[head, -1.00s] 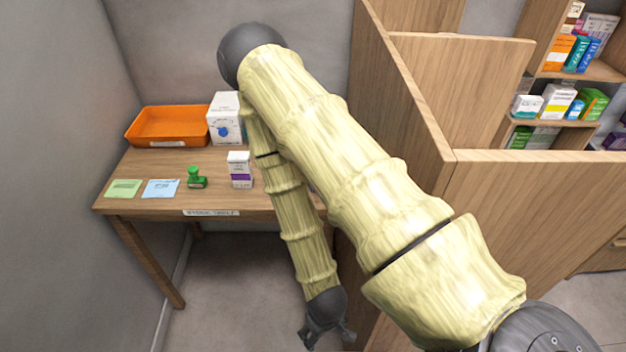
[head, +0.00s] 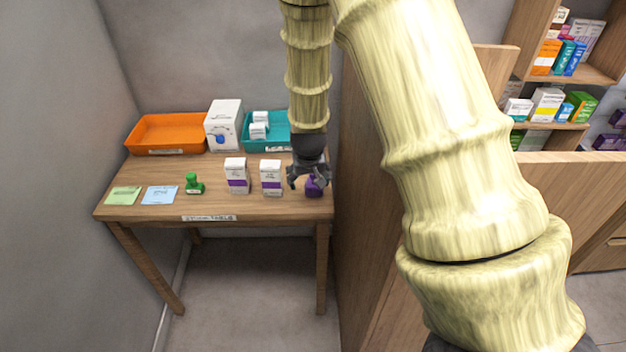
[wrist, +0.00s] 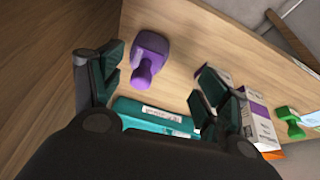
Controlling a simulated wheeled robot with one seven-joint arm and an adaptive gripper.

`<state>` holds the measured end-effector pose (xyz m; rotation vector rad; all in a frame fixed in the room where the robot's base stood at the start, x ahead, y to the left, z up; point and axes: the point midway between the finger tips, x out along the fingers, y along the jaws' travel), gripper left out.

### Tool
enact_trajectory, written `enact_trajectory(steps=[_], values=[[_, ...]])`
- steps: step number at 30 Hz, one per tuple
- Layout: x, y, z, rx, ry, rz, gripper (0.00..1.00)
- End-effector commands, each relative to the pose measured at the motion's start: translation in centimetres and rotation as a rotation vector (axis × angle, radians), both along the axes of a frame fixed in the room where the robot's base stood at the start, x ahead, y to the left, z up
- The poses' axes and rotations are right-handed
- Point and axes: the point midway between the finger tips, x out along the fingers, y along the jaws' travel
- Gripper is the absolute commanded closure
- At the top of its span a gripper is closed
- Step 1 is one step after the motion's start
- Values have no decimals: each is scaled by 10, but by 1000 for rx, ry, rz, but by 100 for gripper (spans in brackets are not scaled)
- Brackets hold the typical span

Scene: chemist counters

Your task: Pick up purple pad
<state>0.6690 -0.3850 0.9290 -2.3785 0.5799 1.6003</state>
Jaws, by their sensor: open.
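The purple pad (head: 314,187) is at the right end of the wooden table, partly hidden by my gripper in the head view. In the wrist view the purple pad (wrist: 149,58) shows whole, a rounded block with a knob-like handle. My gripper (head: 307,183) hangs over that end of the table, fingers pointing down. In the wrist view the fingers of my gripper (wrist: 157,77) are spread apart and empty. The purple pad appears between them, nearer the left finger, and not gripped. Whether a finger touches it I cannot tell.
Two white-and-purple boxes, one nearer (head: 271,178) and one farther left (head: 236,176), stand left of my gripper. A teal tray (head: 279,146) is behind. A wooden partition (head: 350,200) rises close on the right. A green stamp (head: 194,184) and orange tray (head: 135,138) are further left.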

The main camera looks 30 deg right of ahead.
Motion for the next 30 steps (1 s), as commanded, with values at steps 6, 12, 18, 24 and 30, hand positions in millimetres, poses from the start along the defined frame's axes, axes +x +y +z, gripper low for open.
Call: enact_trajectory(steps=[6,12,18,24,30], values=[[11,-31,32,33,-16,-94,25],[16,-38,21,38,-15,-109,25],[23,-42,0,37,-16,-107,25],[28,-44,-15,38,-15,-106,25],[29,-44,-21,37,-17,-105,25]])
